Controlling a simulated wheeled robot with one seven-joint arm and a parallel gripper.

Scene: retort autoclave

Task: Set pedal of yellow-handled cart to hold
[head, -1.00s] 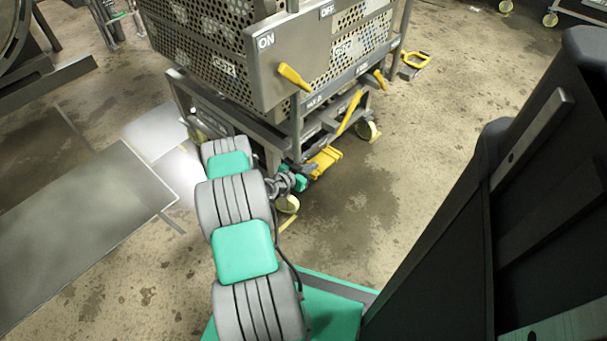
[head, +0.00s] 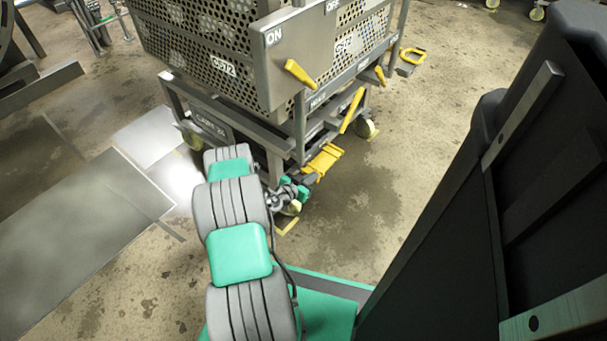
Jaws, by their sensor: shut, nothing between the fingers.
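The cart (head: 238,133) is a grey metal frame carrying perforated baskets, with yellow levers on it. Its yellow pedal (head: 322,159) sticks out low on the near right side, above the floor. My gripper (head: 304,187), dark with green parts, is just below and in front of the pedal's near end. It looks shut and empty, but its fingertips are small and partly hidden. I cannot tell whether it touches the pedal. A yellow lever (head: 299,72) sits beside the ON label, and a slanted yellow bar (head: 351,110) rises behind the pedal.
Another caster (head: 365,128) stands at the cart's right. A grey floor plate (head: 85,235) lies left.

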